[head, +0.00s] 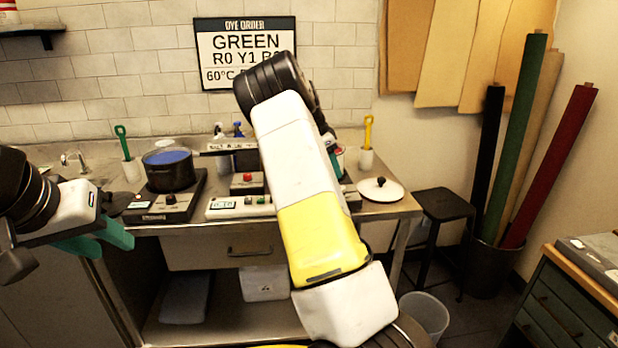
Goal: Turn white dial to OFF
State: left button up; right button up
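A dark hot plate (140,208) stands at the left of the metal table with a small knob (170,198) on its front; the knob's colour and setting are too small to read. A black pot of blue liquid (170,171) sits on it. Another dark unit (351,197) is partly hidden behind my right arm, and I cannot make out a white dial on it. My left gripper (117,247), with teal fingers apart and empty, is at the left, in front of the table and below the hot plate in the picture.
A white control box (240,206) and a red-button box (247,182) stand between the two units. A green-handled tool (122,140) stands in a cup at the left. A black stool (442,205) is beyond.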

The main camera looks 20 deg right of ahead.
jog(key=x, duration=0.7)
jog(key=shift+s+f, duration=0.1)
jog(key=shift+f, duration=0.05)
jog(key=shift+c, duration=0.2)
grip_shut()
